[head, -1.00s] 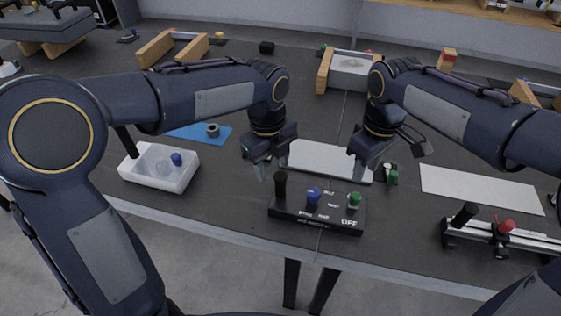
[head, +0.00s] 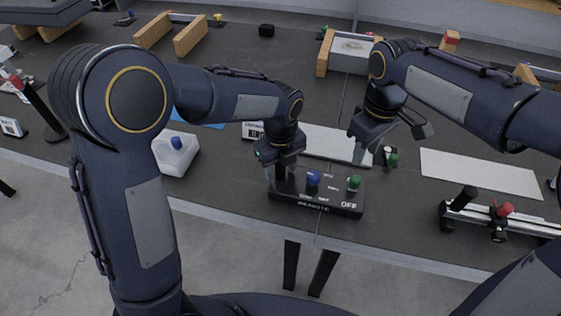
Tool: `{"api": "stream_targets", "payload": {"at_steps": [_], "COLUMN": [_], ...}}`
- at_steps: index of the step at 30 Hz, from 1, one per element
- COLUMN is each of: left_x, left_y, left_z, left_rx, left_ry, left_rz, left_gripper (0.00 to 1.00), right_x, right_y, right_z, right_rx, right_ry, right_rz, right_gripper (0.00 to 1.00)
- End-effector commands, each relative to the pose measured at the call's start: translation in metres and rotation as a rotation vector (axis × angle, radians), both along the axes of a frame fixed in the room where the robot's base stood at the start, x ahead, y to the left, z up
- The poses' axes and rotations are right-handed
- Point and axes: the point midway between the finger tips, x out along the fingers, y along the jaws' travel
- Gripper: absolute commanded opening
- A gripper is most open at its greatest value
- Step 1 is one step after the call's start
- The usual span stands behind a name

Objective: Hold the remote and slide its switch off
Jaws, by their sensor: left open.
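The remote (head: 330,203) is a black box near the table's front edge, printed "REMOTE" and "OFF". It has a blue knob (head: 313,179) near the middle and a green knob (head: 354,183) near the "OFF" end. A black post stood at its left end; it is now mostly hidden by my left gripper (head: 279,171). That gripper points down at the post, its fingers open and beside it; contact cannot be told. My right gripper (head: 362,152) hangs behind the remote over the white plate, apart from the remote; its finger gap is unclear.
A white plate (head: 325,140) lies behind the remote. A rail (head: 520,222) with black and red knobs is at right, below a pale sheet (head: 480,172).

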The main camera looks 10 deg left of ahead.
Motion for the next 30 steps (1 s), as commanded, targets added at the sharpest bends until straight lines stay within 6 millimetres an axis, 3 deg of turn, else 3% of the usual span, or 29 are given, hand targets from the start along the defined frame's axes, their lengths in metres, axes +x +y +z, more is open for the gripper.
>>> {"api": "stream_targets", "payload": {"at_steps": [4,15,30], "left_x": [-0.0001,-0.0001,-0.0001], "left_y": [0.0001,0.0002,0.0001], "left_z": [0.0001,0.0004,0.0006], "left_rx": [0.000,0.000,0.000], "left_ry": [0.000,0.000,0.000], "left_rz": [0.000,0.000,0.000], "left_gripper": [0.49,0.00,0.00], "right_x": [0.0000,0.0000,0.0000], "right_y": [0.0000,0.0000,0.0000], "right_z": [0.0000,0.0000,0.0000], "right_rx": [0.000,0.000,0.000], "right_ry": [0.000,0.000,0.000], "right_rz": [0.000,0.000,0.000], "right_gripper": [0.36,0.36,0.36]}}
